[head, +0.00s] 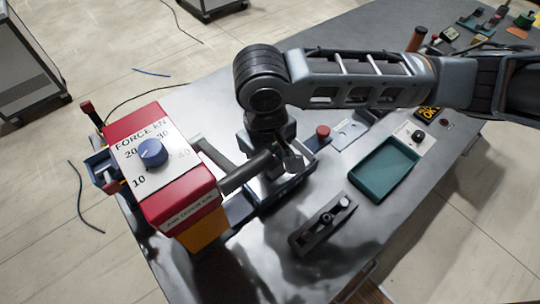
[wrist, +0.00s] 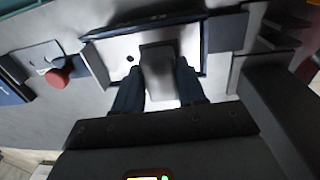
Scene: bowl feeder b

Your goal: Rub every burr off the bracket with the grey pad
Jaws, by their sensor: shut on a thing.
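My gripper (wrist: 159,90) is shut on a grey block, which looks like the grey pad (wrist: 158,68); the pad sticks out between the two dark fingers. Just beyond it in the wrist view is a bright metal plate with a dark hole, which looks like the bracket (wrist: 120,48), framed by a dark blue fixture (wrist: 225,32). The pad overlaps the plate in this view; I cannot tell whether they touch. Burrs are too small to make out.
The press has a blue dial, and a dark cylinder (head: 248,171) extends from it close to my wrist. A red button (head: 322,131) stands behind the fixture. A teal tray (head: 384,168) and a dark clamp-like block (head: 322,225) lie to the right. Bare table shows between them.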

